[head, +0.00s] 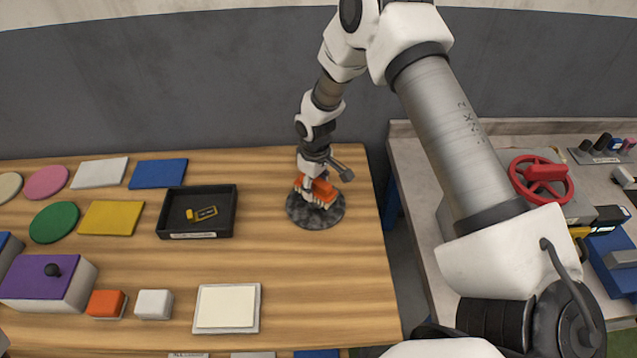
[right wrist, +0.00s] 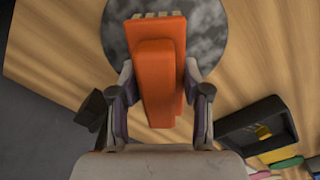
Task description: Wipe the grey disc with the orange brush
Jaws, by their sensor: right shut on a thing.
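The orange brush (head: 318,188) is in my right gripper (head: 315,178), which is shut on it; pale bristles show at its lower edge. The brush is at the grey disc (head: 329,217), a dark mottled round plate at the right rear of the wooden table. In the right wrist view the orange brush (right wrist: 158,70) sits between the two fingers of my right gripper (right wrist: 160,105), overlapping the grey disc (right wrist: 200,40). I cannot tell whether the bristles touch the disc. My left gripper is not in view.
A black tray (head: 170,228) with a small yellow-and-black item stands left of the disc. Coloured flat pieces, such as a blue mat (head: 158,173) and a green disc (head: 54,222), lie further left. A red handwheel (head: 540,180) is on the right-hand bench. The wood in front of the disc is clear.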

